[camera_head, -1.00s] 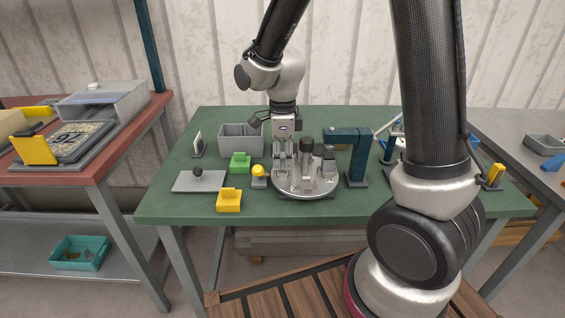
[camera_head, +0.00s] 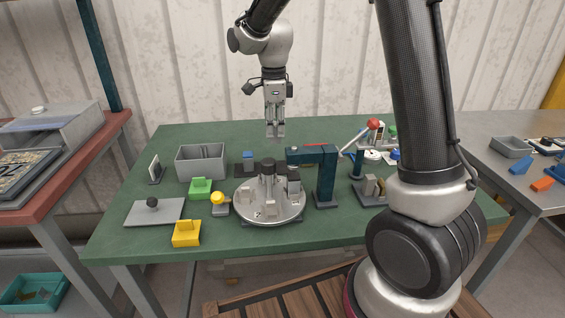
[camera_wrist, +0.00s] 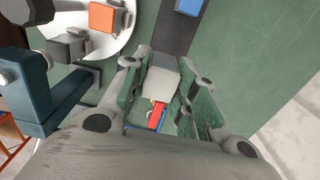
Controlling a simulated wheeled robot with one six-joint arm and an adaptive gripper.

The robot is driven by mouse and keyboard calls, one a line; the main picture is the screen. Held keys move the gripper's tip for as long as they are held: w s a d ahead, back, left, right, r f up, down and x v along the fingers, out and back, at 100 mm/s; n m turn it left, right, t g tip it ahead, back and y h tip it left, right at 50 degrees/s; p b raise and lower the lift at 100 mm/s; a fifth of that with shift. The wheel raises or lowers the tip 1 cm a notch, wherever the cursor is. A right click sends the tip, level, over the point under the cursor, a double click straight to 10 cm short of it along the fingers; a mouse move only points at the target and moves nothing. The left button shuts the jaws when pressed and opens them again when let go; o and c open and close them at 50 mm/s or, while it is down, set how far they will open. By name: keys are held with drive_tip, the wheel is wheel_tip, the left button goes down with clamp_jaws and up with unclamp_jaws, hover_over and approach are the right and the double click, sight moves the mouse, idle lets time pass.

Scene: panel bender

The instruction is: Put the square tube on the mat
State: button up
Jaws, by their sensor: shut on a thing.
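My gripper (camera_head: 275,134) is above the back of the green table, behind the round metal turntable (camera_head: 270,213). In the wrist view its fingers (camera_wrist: 163,88) are closed on a grey block-like piece (camera_wrist: 164,73), which looks like the square tube. In the head view the piece can hardly be told from the fingertips. A dark flat rectangle (camera_head: 240,171), perhaps the mat, lies behind the turntable with a blue block (camera_head: 249,156) at its back. The dark strip (camera_wrist: 172,30) also shows past the held piece in the wrist view.
A teal post with an overhanging arm (camera_head: 327,180) stands right of the turntable. A grey bin (camera_head: 201,163), green block (camera_head: 200,188) and yellow block (camera_head: 186,234) stand left. A red strip (camera_head: 315,146) lies behind the post.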

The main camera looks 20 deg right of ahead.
drive_tip(key=f, duration=0.2)
drive_tip(key=w+d+f, duration=0.1)
drive_tip(key=f, duration=0.1)
drive_tip(key=d+f, duration=0.1)
drive_tip(key=f, duration=0.1)
drive_tip(key=shift+w+d+f, duration=0.1)
drive_tip(key=shift+w, duration=0.25)
drive_tip(key=shift+f, duration=2.15)
drive_tip(key=o, duration=1.1)
drive_tip(key=shift+f, duration=0.1)
